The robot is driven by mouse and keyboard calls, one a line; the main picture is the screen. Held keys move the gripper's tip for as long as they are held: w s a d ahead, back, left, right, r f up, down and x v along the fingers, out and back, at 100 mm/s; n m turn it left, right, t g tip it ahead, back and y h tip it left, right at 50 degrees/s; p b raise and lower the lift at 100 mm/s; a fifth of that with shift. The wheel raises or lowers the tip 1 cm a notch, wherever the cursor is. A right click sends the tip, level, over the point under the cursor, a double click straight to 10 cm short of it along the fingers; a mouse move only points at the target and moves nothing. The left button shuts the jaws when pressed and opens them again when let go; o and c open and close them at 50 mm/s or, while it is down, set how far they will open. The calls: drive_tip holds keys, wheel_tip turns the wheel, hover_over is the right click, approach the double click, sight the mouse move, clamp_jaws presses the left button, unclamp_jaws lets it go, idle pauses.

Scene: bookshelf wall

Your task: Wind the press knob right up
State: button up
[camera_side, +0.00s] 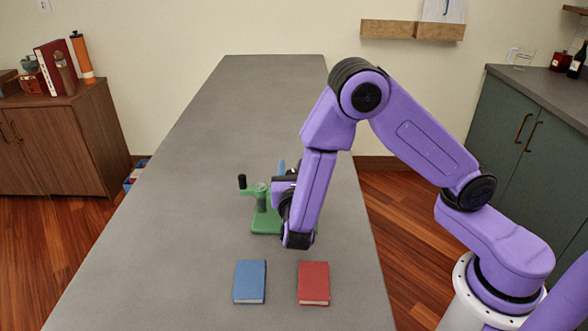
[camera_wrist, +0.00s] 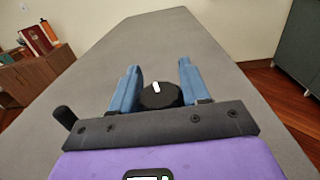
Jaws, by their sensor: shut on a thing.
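The press is a green stand (camera_side: 266,222) on the grey counter, with a black upright handle (camera_side: 242,182) on its left side. The handle also shows at the left of the wrist view (camera_wrist: 65,117). The press knob (camera_wrist: 158,97) is a round black disc with a white mark, seen between my fingers in the wrist view. The mark points up and slightly left. My gripper (camera_wrist: 158,78) has blue fingers, one on each side of the knob, and is shut on it. In the side view my wrist hides the knob and part of the press.
A blue book (camera_side: 250,282) and a red book (camera_side: 313,284) lie flat on the counter (camera_side: 215,160), in front of the press. The counter is clear behind and left of the press. A wooden cabinet (camera_side: 62,140) stands apart at the left.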

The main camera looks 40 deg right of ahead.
drive_tip(key=n+t+y, duration=0.1)
drive_tip(key=n+y, duration=0.1)
drive_tip(key=y, duration=0.1)
drive_tip(key=n+t+y, duration=0.2)
drive_tip(key=y, duration=0.1)
drive_tip(key=a+n+t+y, duration=0.1)
drive_tip(key=n+y, duration=0.2)
drive_tip(key=shift+w+t+y, duration=0.25)
drive_tip(key=shift+t+y, duration=0.05)
drive_tip(key=n+y, duration=0.2)
drive_tip(key=y, duration=0.1)
drive_tip(key=n+y, duration=0.1)
drive_tip(key=y, duration=0.1)
drive_tip(key=shift+a, duration=0.25)
drive_tip(key=shift+a+n+y, duration=0.2)
drive_tip(key=shift+n+y, duration=0.8)
drive_tip(key=shift+y, duration=0.4)
drive_tip(key=shift+a+g+y, duration=0.1)
drive_tip(key=shift+g+y, duration=0.2)
drive_tip(key=shift+g, duration=0.1)
drive_tip(key=o, duration=1)
drive_tip(key=shift+s, duration=0.1)
